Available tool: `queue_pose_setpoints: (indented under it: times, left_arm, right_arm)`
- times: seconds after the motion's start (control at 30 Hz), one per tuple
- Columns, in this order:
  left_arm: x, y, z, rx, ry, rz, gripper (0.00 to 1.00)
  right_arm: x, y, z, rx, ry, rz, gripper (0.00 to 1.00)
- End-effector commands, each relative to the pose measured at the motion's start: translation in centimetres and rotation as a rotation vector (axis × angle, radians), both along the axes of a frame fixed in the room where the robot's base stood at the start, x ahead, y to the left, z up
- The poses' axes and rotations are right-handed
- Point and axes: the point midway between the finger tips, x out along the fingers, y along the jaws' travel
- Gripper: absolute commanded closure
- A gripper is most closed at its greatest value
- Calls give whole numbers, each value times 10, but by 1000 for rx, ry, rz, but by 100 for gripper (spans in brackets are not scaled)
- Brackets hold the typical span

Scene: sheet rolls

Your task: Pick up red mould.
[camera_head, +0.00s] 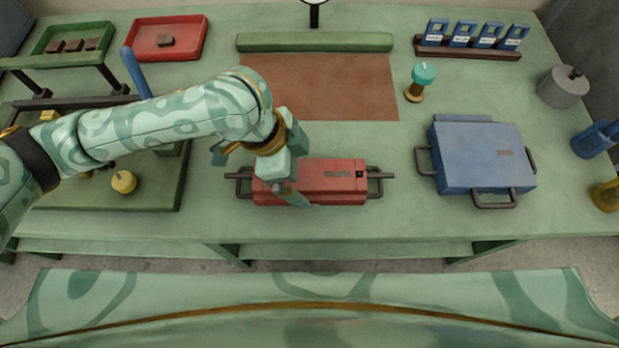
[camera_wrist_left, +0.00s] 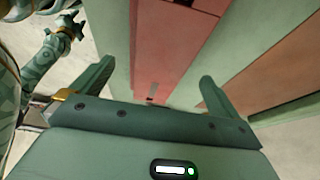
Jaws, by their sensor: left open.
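The red mould (camera_head: 325,180) is a flat red box with a dark handle at each end, lying near the front edge of the green table. My left gripper (camera_head: 257,176) is over its left end, hiding part of the box. In the left wrist view, my left gripper (camera_wrist_left: 158,80) is open with its fingers wide apart. The red mould (camera_wrist_left: 172,45) shows beyond and between them, with nothing clasped. I cannot tell whether a finger touches it. My right gripper is not to be made out.
A blue mould (camera_head: 480,155) with handles lies to the right. A teal-knobbed tool (camera_head: 421,82) stands behind. A brown mat (camera_head: 335,88) and green bar (camera_head: 315,42) lie at the back. A red tray (camera_head: 148,38) and green tray (camera_head: 52,35) are at the far left.

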Motion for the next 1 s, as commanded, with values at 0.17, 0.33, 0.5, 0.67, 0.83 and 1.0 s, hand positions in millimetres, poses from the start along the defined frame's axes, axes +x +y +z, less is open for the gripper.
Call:
queue_pose_setpoints:
  times: [0.17,0.33,0.5,0.67,0.83,1.0]
  left_arm:
    - [-1,-8,-37,0,9,0,0]
    - [0,-13,-45,0,2,1,0]
    - [0,-12,-42,0,0,1,8]
    - [0,-12,-42,0,0,1,53]
    - [1,-14,-39,-7,-3,0,87]
    - [1,-14,-40,-6,-2,0,87]
  right_arm:
    - [-9,1,-25,2,23,-1,64]
    - [-11,2,-29,2,26,-1,64]
    - [-10,2,-27,2,24,-1,64]
    - [-10,1,-27,2,25,-1,64]
    - [-10,1,-27,2,25,-1,64]
    - [-10,1,-27,1,25,0,64]
